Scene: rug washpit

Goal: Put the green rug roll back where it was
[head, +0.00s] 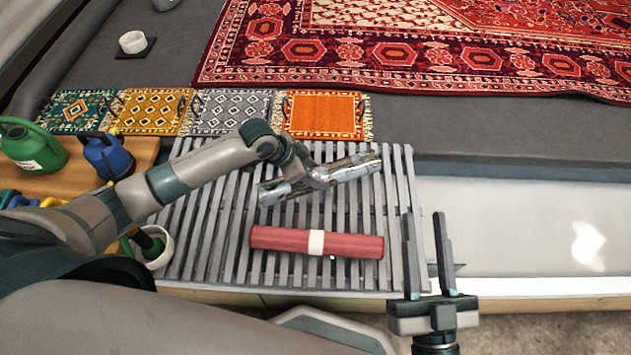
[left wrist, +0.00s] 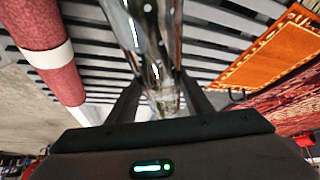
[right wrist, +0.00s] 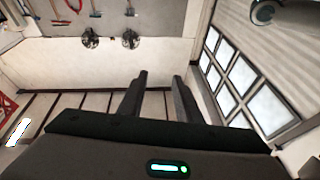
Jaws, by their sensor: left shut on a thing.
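I see no green rug roll in any view. My left gripper (head: 312,180) is shut on a shiny, mirror-like metallic cylinder (head: 352,168), over the far part of the slatted grey rack (head: 215,235). The cylinder also fills the space between the fingers in the left wrist view (left wrist: 150,45). I cannot tell whether it touches the slats. A red roll with a white band (head: 352,244) lies on the near part of the rack, apart from the gripper; it also shows in the left wrist view (left wrist: 45,50). My right gripper (head: 424,215) is open and empty by the rack's right end.
Small flat rugs, teal (head: 75,108), gold (head: 152,110), grey (head: 232,110) and orange (head: 325,114), lie behind the rack. A large red patterned rug (head: 420,55) lies beyond. A green watering can (head: 35,148) and a blue container (head: 106,156) stand at left.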

